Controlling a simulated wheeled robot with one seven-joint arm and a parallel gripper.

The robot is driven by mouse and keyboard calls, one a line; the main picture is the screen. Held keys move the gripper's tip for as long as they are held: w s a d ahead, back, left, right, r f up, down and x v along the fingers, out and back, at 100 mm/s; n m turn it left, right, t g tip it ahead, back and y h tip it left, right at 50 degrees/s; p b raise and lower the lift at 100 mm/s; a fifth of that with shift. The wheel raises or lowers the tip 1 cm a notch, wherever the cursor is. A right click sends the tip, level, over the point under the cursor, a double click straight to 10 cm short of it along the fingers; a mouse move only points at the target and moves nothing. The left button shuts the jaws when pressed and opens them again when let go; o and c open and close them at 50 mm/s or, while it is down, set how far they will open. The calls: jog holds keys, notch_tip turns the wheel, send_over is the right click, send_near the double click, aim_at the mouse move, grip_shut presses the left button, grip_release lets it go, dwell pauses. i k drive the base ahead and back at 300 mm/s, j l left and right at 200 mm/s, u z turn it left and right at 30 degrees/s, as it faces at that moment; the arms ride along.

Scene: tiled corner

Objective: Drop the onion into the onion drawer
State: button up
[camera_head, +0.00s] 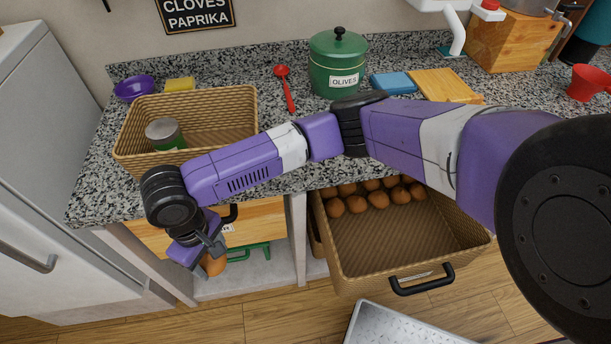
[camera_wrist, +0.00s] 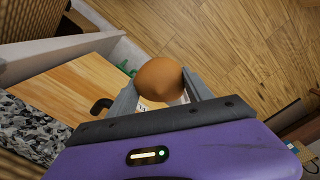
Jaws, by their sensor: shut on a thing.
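My gripper (camera_head: 212,252) is shut on a brown onion (camera_wrist: 160,80), held between its two grey fingers in the wrist view. In the head view the onion (camera_head: 213,265) shows partly below the fingers, in front of the left cabinet. An open woven drawer (camera_head: 367,278) with a black handle stands out from the counter to the right of my gripper. Several brown onions (camera_head: 357,204) lie at its back, and its front floor is bare. A label on its front is too small to read. A closed wooden drawer (camera_head: 262,221) is behind my gripper.
A green olives pot (camera_head: 337,66) is behind. A metal tray or panel (camera_head: 400,327) is at the bottom, near the open drawer. The fridge (camera_head: 50,130) is at left.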

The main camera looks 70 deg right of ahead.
aim_at(395, 242)
jog(key=k+l+u, duration=0.5)
jog(key=k+l, duration=0.15)
jog(key=k+l+u, duration=0.15)
jog(key=k+u, duration=0.15)
jog(key=k, duration=0.2)
jog(key=k+l+u, duration=0.25)
jog(key=k, duration=0.2)
jog(key=j, duration=0.1)
